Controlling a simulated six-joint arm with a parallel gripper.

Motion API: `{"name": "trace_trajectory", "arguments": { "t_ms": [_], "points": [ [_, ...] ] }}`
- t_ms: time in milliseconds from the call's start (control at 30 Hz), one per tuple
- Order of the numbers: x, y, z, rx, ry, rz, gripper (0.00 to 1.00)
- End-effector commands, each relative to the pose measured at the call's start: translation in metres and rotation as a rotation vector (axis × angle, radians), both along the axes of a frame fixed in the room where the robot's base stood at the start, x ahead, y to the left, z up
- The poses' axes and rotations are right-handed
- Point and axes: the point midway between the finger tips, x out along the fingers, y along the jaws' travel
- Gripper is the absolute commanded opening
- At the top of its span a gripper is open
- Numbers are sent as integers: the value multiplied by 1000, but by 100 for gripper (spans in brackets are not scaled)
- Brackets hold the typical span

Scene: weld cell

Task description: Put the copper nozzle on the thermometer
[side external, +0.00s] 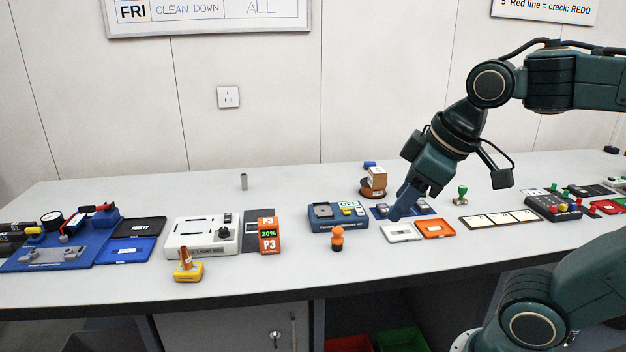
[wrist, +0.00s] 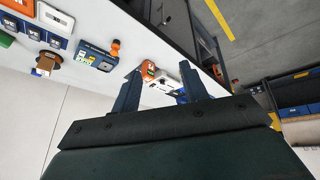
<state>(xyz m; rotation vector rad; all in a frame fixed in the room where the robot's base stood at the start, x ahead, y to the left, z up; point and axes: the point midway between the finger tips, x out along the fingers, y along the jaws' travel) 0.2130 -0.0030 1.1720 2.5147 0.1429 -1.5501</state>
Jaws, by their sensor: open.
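A copper-coloured cone, which looks like the copper nozzle (side external: 186,257), stands upright on a small yellow block (side external: 188,272) at the front left in the side external view. The blue instrument with a lit display reading OFF and a grey pad, probably the thermometer (side external: 322,212), sits near the middle of the bench. It also shows in the wrist view (wrist: 97,59); its pad looks empty. My gripper (side external: 397,216) is right of this instrument, tilted down over the bench. In the wrist view my gripper (wrist: 160,72) is open with nothing held. I cannot make out the nozzle there.
An orange peg-shaped piece (side external: 337,238) stands before the blue instrument. Left are an orange P3 unit (side external: 268,236), a white box (side external: 202,234) and a grey cylinder (side external: 244,181). A brown roll (side external: 373,187) stands behind my gripper. White (side external: 402,233) and orange (side external: 436,229) trays lie nearby.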

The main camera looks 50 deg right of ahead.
Motion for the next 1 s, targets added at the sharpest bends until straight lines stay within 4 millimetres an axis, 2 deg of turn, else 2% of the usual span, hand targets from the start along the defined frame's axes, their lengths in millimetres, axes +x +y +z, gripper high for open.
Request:
{"name": "trace_trajectory", "arguments": {
  "t_ms": [100, 300, 1000],
  "points": [
    [-20, 1, -15, 57, -16, -94, 44],
    [-34, 3, -27, 105, -26, -172, 44],
    [-34, 3, -28, 109, -25, -178, 44]
  ]
}}
